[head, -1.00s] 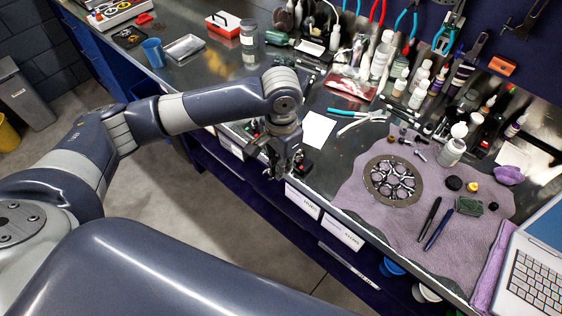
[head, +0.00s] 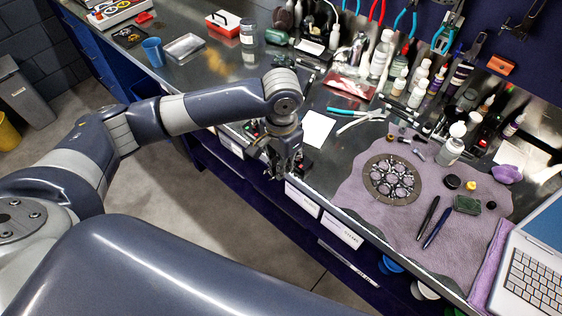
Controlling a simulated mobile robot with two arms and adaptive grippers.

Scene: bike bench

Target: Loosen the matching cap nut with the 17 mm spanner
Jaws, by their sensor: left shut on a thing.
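My left gripper (head: 276,174) points down at the front edge of the workbench, left of the white paper sheet. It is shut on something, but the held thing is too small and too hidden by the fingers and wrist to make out. A small dark and red fixture (head: 305,166) shows at the bench edge just right of the gripper, partly covered. I cannot make out a 17 mm spanner or a cap nut for certain. My right gripper is not in view.
A purple mat (head: 375,212) with a round metal disc (head: 391,201) and pens lies to the right, beside a laptop (head: 535,268). Bottles crowd the back; the grey bench at the left is clearer.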

